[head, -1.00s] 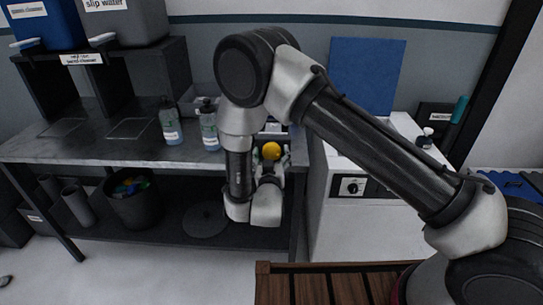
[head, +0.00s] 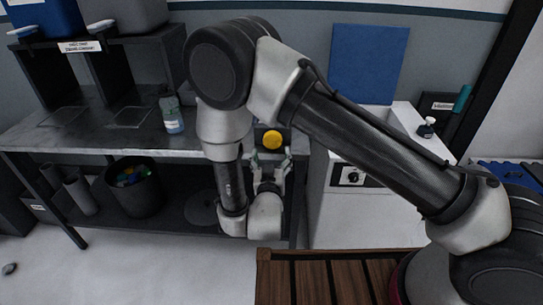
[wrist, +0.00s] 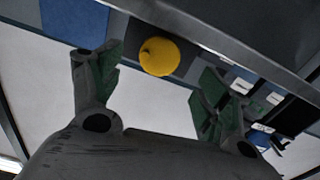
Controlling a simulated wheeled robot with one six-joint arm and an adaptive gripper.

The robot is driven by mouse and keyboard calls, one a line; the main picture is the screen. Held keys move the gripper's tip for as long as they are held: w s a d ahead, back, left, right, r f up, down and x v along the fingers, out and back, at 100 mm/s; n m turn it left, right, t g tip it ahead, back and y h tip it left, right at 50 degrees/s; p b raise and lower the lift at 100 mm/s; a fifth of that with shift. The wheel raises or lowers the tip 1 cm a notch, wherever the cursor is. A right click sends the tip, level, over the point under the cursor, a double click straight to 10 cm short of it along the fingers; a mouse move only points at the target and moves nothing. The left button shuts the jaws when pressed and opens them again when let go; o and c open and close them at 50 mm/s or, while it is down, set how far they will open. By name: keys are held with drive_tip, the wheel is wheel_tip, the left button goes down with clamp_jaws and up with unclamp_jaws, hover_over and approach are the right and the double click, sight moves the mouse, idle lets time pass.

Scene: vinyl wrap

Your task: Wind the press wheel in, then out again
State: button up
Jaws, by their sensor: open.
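A round yellow part (head: 272,140), which looks like the press wheel, faces me at the right end of the bench. It also shows at the upper middle of the wrist view (wrist: 159,57), with a small dark notch on its face. My gripper (head: 272,162) is open and empty, just below and in front of the yellow part in the head view. In the wrist view its green-padded fingers (wrist: 160,78) stand apart to the left and right of the yellow part. No contact shows. What the yellow part is mounted on is mostly hidden.
The grey bench (head: 100,145) runs left, with a spray bottle (head: 172,115) on it and a dark bin (head: 135,188) beneath. A white cabinet (head: 350,215) with a dial stands to the right. A slatted wooden surface (head: 325,280) is in front.

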sight(272, 141)
drive_tip(key=shift+m, duration=0.7)
drive_tip(key=w, duration=0.7)
drive_tip(key=shift+w+d+r, duration=0.1)
drive_tip(key=shift+w+r, duration=0.2)
drive_tip(key=shift+r, duration=0.1)
drive_tip(key=c, duration=1)
